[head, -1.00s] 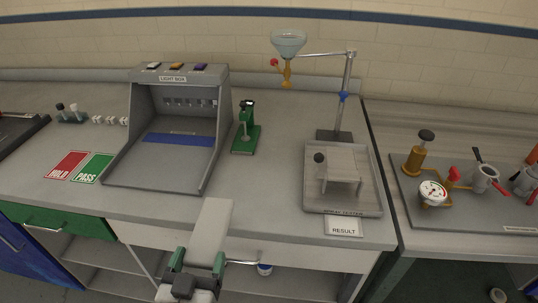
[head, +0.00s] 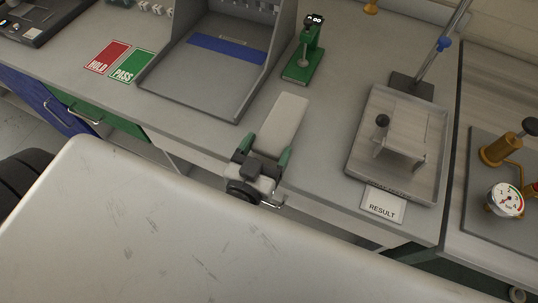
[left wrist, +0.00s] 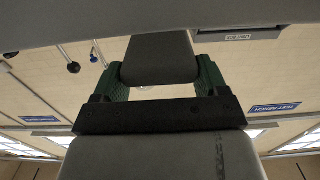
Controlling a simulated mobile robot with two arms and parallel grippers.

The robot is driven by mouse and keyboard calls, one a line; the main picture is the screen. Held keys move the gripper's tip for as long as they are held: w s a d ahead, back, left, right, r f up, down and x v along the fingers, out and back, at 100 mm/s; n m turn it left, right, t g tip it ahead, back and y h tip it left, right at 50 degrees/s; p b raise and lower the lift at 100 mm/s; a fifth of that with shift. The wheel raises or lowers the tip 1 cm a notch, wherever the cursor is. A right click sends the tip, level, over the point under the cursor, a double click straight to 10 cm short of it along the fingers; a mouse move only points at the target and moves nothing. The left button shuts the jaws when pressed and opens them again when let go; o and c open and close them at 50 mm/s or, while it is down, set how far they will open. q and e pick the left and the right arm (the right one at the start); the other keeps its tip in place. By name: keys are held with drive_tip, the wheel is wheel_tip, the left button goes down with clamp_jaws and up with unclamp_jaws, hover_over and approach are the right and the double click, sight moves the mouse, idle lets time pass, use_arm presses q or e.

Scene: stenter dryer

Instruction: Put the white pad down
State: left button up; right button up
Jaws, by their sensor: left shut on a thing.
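The white pad (head: 281,124) is a flat, pale rectangular piece. My left gripper (head: 265,160), with green fingers, is shut on its near end. In the head view the pad points away from me and shows over the front edge of the bench, between the light box and the tray with the small stand. I cannot tell whether it touches the bench top. In the left wrist view the pad (left wrist: 160,58) sits between the green fingers. My right gripper is not in view.
The light box (head: 207,75) with a blue strip stands left of the pad. A green device (head: 305,62) stands behind it. The grey tray (head: 357,157) and the RESULT card (head: 383,204) are to the right. The HOLD (head: 107,56) and PASS (head: 132,66) cards lie further left.

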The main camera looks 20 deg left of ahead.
use_arm(q)
wheel_tip(320, 180, down, 4)
drive_tip(key=shift+r+b, duration=0.15)
drive_tip(key=shift+b, duration=0.9)
drive_tip(key=shift+r, duration=0.1)
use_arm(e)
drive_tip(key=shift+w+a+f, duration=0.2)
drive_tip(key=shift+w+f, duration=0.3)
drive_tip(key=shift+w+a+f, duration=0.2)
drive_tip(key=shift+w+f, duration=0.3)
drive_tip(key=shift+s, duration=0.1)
use_arm(q)
drive_tip(key=o, duration=0.9)
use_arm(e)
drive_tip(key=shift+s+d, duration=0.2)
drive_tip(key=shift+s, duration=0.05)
